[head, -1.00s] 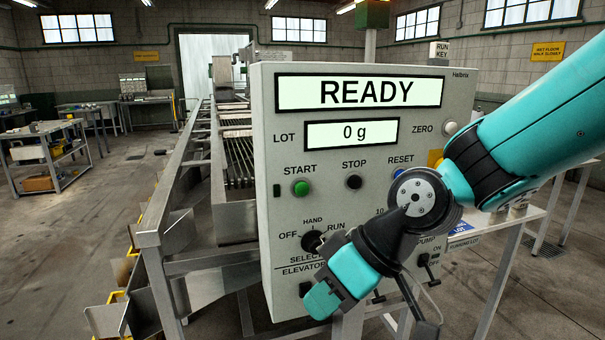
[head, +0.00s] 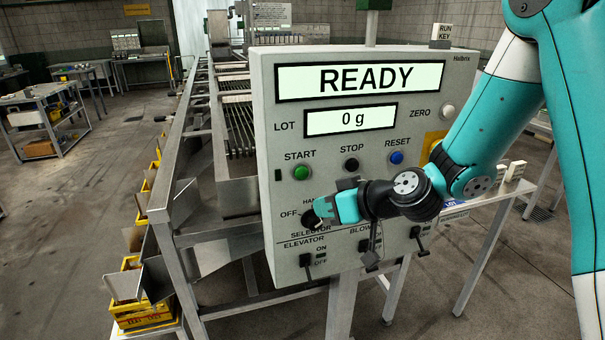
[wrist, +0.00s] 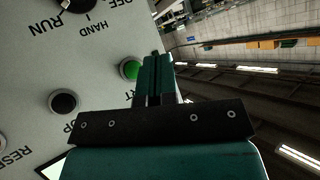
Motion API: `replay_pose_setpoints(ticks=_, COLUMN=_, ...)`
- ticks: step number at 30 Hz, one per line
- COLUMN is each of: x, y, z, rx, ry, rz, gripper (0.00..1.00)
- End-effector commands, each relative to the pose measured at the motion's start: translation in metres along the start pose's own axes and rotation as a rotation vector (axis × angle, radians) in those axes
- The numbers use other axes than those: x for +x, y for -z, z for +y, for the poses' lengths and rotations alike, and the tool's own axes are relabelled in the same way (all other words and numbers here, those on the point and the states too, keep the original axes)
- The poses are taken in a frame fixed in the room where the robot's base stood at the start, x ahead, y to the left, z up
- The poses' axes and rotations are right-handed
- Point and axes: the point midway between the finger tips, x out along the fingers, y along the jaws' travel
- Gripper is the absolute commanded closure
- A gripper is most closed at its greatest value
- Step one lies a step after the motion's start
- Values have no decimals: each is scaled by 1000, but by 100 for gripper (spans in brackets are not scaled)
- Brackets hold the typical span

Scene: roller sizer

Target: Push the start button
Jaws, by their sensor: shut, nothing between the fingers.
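My gripper (head: 322,209) is shut and empty, below and slightly right of the button in the head view, over part of the selector area. In the wrist view my gripper's closed fingers (wrist: 157,60) lie just beside the button; I cannot tell if they touch the panel.
The black STOP button (head: 351,165) and blue RESET button (head: 396,158) sit right of START. The selector knob (head: 310,219) is close to my gripper. Below are the elevator switch (head: 306,262) and other switches. Metal frame rails (head: 168,250) stand left of the panel.

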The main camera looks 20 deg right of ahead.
Motion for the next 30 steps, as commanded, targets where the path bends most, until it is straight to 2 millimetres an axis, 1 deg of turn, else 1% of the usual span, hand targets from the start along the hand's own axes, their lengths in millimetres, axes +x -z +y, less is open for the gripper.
replay_pose_setpoints(ticks=5, x=9, y=10, z=7, rx=-2, ry=1, rz=-2, gripper=100)
replay_pose_setpoints(ticks=12, x=33, y=28, z=24, rx=-1, ry=1, rz=-1, gripper=100)
replay_pose_setpoints(ticks=18, x=51, y=38, z=37, rx=-2, ry=2, rz=0, gripper=100)
replay_pose_setpoints(ticks=24, x=59, y=43, z=43, rx=-1, ry=0, rz=-1, gripper=100)
replay_pose_setpoints(ticks=30, x=60, y=44, z=44, rx=0, ry=0, rz=-1, gripper=100)
